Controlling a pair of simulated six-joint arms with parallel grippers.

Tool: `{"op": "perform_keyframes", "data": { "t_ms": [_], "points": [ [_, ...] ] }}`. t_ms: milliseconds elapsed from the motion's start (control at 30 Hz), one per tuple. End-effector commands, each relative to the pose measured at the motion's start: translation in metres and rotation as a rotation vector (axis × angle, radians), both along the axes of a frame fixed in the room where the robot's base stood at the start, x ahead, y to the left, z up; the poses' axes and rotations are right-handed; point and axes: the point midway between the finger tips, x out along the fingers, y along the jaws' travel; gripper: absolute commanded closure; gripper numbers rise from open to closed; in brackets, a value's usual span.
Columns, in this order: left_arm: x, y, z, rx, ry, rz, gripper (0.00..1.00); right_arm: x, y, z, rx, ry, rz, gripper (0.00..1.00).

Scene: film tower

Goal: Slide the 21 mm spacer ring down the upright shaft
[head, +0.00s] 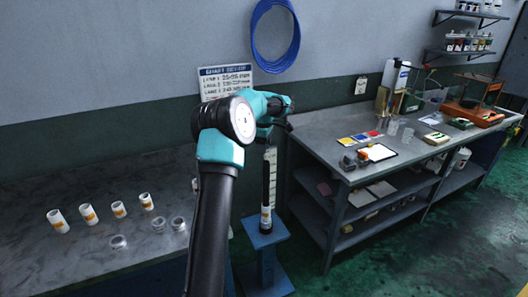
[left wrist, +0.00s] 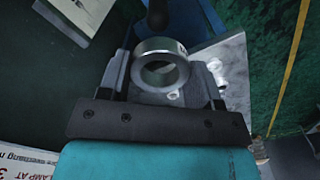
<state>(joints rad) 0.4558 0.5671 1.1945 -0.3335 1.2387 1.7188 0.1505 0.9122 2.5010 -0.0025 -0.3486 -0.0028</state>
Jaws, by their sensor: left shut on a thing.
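My left gripper (head: 286,122) is high over the stand in the head view. In the left wrist view it is shut on a silvery metal spacer ring (left wrist: 143,72), with a jaw on each side. The ring's hole looks empty. The upright black shaft (head: 266,183) rises from a blue stand (head: 267,241), with a white, orange-marked piece (head: 266,215) low on it. The rounded dark shaft end (left wrist: 157,14) shows just beyond the ring in the left wrist view, apart from its hole. The ring is hard to make out in the head view. My right gripper is out of view.
Several white rollers with orange bands (head: 88,214) and loose metal rings (head: 118,242) are on the left bench (head: 30,265). A grey workbench (head: 325,138) with cards and tools stands right of the shaft. A notice (head: 226,80) hangs on the wall behind.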

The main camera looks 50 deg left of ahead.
Motion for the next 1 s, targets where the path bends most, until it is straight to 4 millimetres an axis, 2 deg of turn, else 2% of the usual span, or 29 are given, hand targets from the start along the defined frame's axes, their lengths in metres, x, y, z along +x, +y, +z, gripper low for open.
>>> {"op": "perform_keyframes", "data": {
  "t_ms": [567, 1000],
  "points": [
    [0.001, 0.001, 0.002, -0.002, -0.001, 0.009, 0.66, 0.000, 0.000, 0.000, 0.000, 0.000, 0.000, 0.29],
    [0.000, 0.001, -0.016, -0.001, 0.000, 0.009, 0.66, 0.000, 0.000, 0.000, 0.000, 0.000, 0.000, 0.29]
  ]
}}
